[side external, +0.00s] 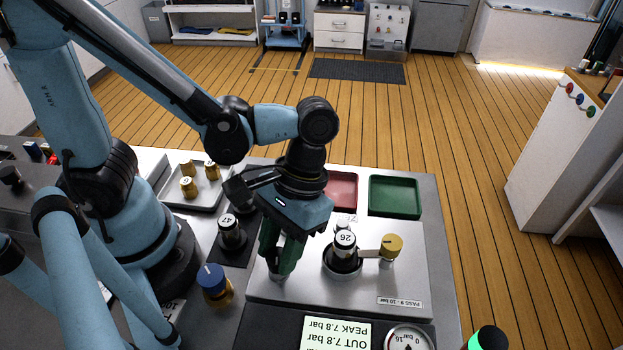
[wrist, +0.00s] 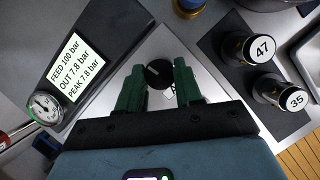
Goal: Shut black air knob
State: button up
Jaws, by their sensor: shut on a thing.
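The black air knob (wrist: 155,74) is a round dark knob with a pale pointer line, on the light metal panel (wrist: 158,112). My gripper (wrist: 160,71) has its green fingers on either side of the knob and is shut on it. In the side external view my gripper (side external: 281,262) points down at the panel's left part, and its fingers hide the knob. The display (wrist: 78,69) reads FEED 100 bar, OUT 7.8 bar and PEAK 7.8 bar.
Bottle 26 (side external: 345,244) stands in a socket right of my gripper, beside a brass knob (side external: 391,245). Bottle 47 (side external: 230,231) and a blue knob (side external: 211,277) are to the left. A red tray (side external: 342,190) and a green tray (side external: 395,196) lie behind, both empty where visible.

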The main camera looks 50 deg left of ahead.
jog(key=shift+m+y, duration=0.4)
jog(key=shift+m, duration=0.5)
jog(key=o, duration=1)
jog(key=shift+o, duration=0.2)
jog(key=v, duration=1.2)
